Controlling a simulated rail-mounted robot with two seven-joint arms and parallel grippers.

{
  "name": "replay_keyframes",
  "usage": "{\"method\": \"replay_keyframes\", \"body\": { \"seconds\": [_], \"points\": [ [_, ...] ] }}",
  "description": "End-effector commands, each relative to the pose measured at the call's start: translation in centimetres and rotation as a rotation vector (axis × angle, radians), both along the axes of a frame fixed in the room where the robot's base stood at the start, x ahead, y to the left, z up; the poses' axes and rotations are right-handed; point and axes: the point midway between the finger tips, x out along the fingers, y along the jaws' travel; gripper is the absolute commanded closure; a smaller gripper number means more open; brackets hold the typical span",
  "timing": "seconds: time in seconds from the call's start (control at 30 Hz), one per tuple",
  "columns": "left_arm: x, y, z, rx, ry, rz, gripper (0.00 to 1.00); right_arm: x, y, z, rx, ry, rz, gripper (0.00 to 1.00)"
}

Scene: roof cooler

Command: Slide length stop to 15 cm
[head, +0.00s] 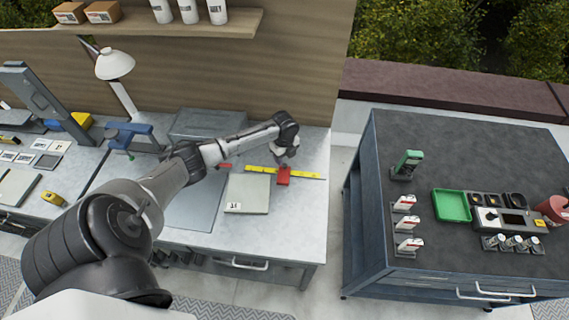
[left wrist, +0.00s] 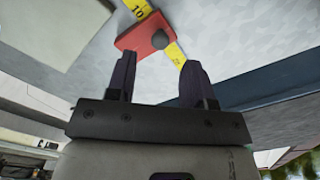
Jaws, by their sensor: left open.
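The length stop is a red block (head: 283,176) on a yellow ruler strip (head: 257,170) on the workbench. In the left wrist view the red block (left wrist: 146,34) carries a dark round knob (left wrist: 160,39), and the yellow strip (left wrist: 175,52) shows on both sides of it, with a "10" mark on the upper part. My left gripper (head: 286,160) is at the block in the head view. In the left wrist view my left gripper (left wrist: 157,68) has its fingers apart, with the block just beyond the fingertips. Nothing is between the fingers. My right gripper is not in view.
A pale square plate (head: 248,193) with a label lies left of the block. A grey box (head: 208,124) stands behind. A desk lamp (head: 115,64) and blue clamp (head: 128,135) are farther left. A gap separates the bench from the dark-topped cabinet (head: 470,140).

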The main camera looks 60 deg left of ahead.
Motion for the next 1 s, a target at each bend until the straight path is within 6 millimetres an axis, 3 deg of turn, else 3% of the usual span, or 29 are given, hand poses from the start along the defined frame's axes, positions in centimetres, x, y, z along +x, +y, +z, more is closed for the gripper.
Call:
{"method": "replay_keyframes", "body": {
  "seconds": [0.1, 0.3, 0.77, 1.0],
  "points": [
    [0.0, -0.1, -1.9, -0.002, 0.002, 0.001, 0.52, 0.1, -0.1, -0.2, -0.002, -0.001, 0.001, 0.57],
    [0.0, 0.0, -3.8, 0.000, 0.001, 0.000, 0.52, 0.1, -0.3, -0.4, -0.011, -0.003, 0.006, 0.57],
    [0.0, -0.1, -4.7, 0.000, 0.000, -0.001, 0.52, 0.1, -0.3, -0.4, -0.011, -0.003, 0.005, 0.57],
    [0.0, 0.0, -4.6, 0.000, 0.000, -0.001, 0.72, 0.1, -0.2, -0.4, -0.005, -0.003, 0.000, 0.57]
  ]
}}
